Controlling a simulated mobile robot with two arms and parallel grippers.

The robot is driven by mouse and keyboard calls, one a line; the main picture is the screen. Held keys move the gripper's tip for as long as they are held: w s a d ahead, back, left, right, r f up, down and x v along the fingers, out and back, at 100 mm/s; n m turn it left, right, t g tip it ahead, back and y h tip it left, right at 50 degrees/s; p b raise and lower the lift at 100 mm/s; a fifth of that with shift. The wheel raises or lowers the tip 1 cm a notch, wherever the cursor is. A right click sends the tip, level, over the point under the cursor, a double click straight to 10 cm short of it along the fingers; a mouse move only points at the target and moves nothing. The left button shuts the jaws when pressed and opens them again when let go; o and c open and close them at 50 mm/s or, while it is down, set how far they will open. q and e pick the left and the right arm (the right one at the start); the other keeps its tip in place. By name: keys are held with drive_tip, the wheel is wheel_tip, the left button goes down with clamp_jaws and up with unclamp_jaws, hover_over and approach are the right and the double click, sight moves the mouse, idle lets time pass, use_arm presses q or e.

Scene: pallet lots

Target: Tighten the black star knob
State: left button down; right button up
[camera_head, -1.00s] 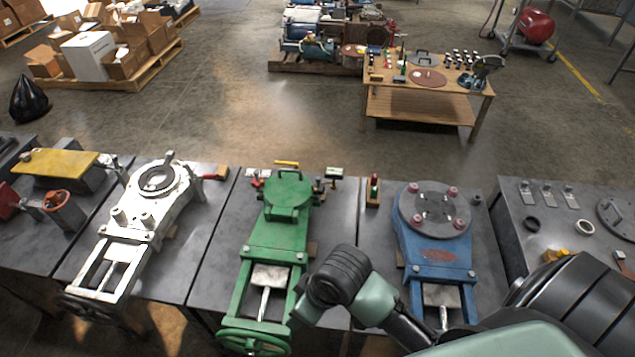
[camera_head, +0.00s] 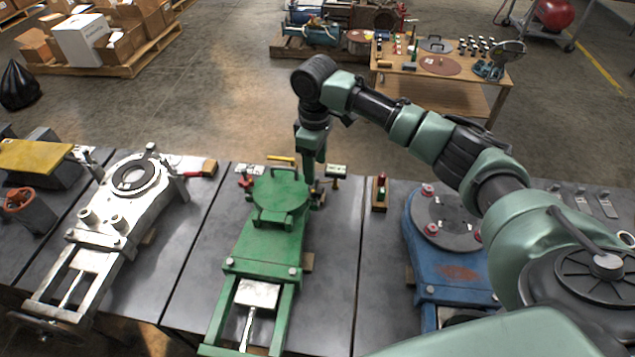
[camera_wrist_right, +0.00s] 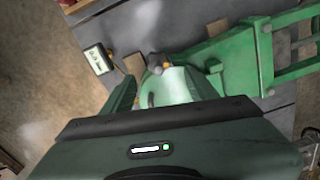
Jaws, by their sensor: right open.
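The green valve (camera_head: 264,235) lies on the grey bench in the head view, with a round lid and handle at its far end. A small dark knob-like part (camera_wrist_right: 156,62) shows ahead of my right gripper in the wrist view, beside the valve's green body (camera_wrist_right: 228,50). It looks like the black star knob, but its star shape is not clear. My right gripper (camera_head: 318,183) points down at the right side of the valve's far end, jaws open. My arm partly hides that side in the head view. I cannot tell whether the jaws touch the knob. My left gripper is out of view.
A small display tag (camera_wrist_right: 97,60) stands close to the knob. A white valve (camera_head: 125,205) lies to the left and a blue valve (camera_head: 450,275) to the right, partly behind my arm. A small red-and-green item (camera_head: 380,192) stands between the green and blue valves.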

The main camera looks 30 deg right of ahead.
sight(316, 188)
drive_tip(key=shift+w+d+f, duration=0.1)
drive_tip(key=shift+d+f, duration=0.05)
drive_tip(key=shift+f, duration=3.75)
clamp_jaws()
